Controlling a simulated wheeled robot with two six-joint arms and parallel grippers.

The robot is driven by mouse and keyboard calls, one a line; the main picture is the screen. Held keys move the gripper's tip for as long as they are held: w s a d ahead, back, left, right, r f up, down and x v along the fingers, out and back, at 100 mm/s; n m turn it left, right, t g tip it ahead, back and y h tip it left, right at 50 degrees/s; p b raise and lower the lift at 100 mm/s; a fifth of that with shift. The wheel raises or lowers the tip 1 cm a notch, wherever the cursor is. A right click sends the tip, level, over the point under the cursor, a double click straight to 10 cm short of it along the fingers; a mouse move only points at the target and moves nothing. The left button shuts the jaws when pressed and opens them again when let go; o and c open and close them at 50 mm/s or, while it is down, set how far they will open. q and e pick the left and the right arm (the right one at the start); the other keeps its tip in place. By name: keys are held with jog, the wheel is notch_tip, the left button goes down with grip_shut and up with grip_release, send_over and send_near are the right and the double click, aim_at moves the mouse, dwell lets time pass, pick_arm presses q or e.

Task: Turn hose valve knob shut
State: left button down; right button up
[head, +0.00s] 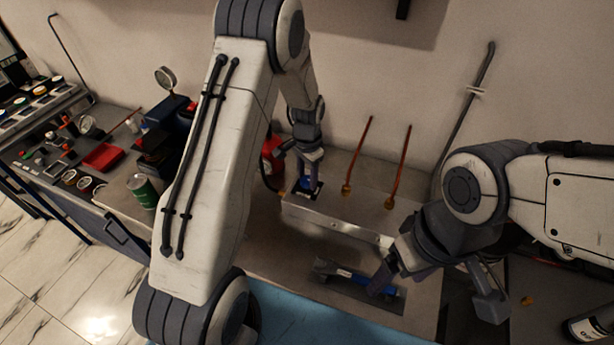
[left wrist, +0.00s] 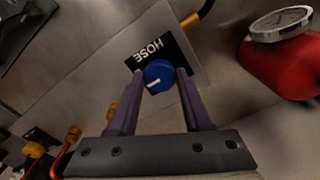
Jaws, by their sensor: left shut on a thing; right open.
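The hose valve knob (left wrist: 159,76) is round and blue with a white pointer line, beside a black label (left wrist: 150,50) reading HOSE on a grey metal plate. In the left wrist view my left gripper (left wrist: 162,80) has its two fingers on either side of the knob, shut on it. In the head view my left gripper (head: 309,178) reaches down to the small blue knob at the back of the bench, partly hiding it. My right gripper (head: 432,284) is over the front right of the bench, open, near a blue-handled tool (head: 352,277).
A red cylinder (left wrist: 285,70) with a round gauge (left wrist: 281,23) stands close to the knob. Two copper pipes (head: 358,155) (head: 399,165) rise right of it. A green can (head: 142,190) and a cluttered panel (head: 70,150) are at left.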

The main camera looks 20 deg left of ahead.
aim_at(307, 179)
pick_arm(q)
jog(key=shift+w+r, duration=0.1)
dwell(0.3)
jog(key=shift+c, duration=1.6)
grip_release()
notch_tip(307, 179, up, 10)
jog(key=b, duration=0.2)
jog(key=shift+r, duration=0.2)
